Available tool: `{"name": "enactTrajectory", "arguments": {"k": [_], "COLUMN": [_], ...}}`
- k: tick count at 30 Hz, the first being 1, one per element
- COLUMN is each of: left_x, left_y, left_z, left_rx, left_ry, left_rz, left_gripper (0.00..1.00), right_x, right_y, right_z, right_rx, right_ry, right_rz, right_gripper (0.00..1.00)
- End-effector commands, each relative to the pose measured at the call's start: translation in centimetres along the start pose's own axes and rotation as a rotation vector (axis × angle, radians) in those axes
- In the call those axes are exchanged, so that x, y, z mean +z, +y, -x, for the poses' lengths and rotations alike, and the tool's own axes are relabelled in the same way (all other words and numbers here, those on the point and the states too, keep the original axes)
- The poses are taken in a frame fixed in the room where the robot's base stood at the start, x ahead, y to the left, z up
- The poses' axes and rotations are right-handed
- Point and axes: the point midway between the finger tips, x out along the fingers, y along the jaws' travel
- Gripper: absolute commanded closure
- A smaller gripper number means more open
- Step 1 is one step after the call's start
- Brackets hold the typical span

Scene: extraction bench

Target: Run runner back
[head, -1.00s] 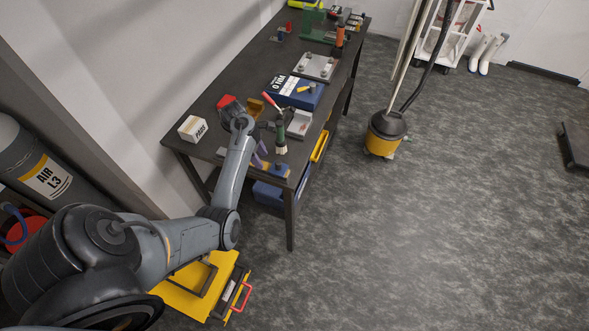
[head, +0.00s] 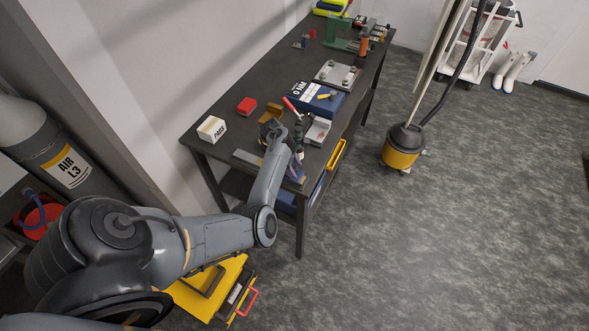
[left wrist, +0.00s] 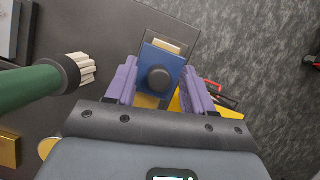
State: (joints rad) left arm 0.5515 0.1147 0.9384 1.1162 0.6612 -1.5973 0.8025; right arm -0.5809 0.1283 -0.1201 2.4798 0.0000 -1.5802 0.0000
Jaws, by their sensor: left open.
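The runner (left wrist: 160,75), a blue block with a round black knob on top, shows in the left wrist view. It sits on a grey strip, with a pale tan patch beside it at the table's near end. My left gripper (left wrist: 160,68) has two purple fingers, open on either side of the knob and block; I cannot tell whether they touch it. In the head view my left gripper (head: 298,170) is low over the near right corner of the table and hides most of the runner. A grey strip (head: 247,157) shows left of the gripper. My right gripper is out of view.
A green-handled brush (left wrist: 30,88) is close left of the fingers. A yellow case (head: 211,289) lies on the floor.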

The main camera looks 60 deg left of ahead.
Motion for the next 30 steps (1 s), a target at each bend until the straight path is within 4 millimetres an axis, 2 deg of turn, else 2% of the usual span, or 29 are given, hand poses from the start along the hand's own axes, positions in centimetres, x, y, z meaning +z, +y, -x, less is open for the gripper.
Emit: {"name": "enactTrajectory", "arguments": {"k": [4,12,23,30], "left_x": [0.03,0.02,0.01,0.01], "left_y": [-0.02,-0.01,-0.01,-0.01], "left_z": [-0.64,-0.7,-0.68,-0.67], "left_rx": [0.0,0.0,0.0,0.0], "left_ry": [0.0,0.0,0.0,0.0], "left_rz": [0.0,0.0,0.0,0.0], "left_gripper": [0.47,0.47,1.0,1.0], "right_x": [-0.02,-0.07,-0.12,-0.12], "right_y": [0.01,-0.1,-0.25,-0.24], "right_z": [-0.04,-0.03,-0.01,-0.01], "right_rx": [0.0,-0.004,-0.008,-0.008], "right_ry": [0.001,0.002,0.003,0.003], "right_rz": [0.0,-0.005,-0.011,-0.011], "right_gripper": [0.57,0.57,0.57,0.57]}}
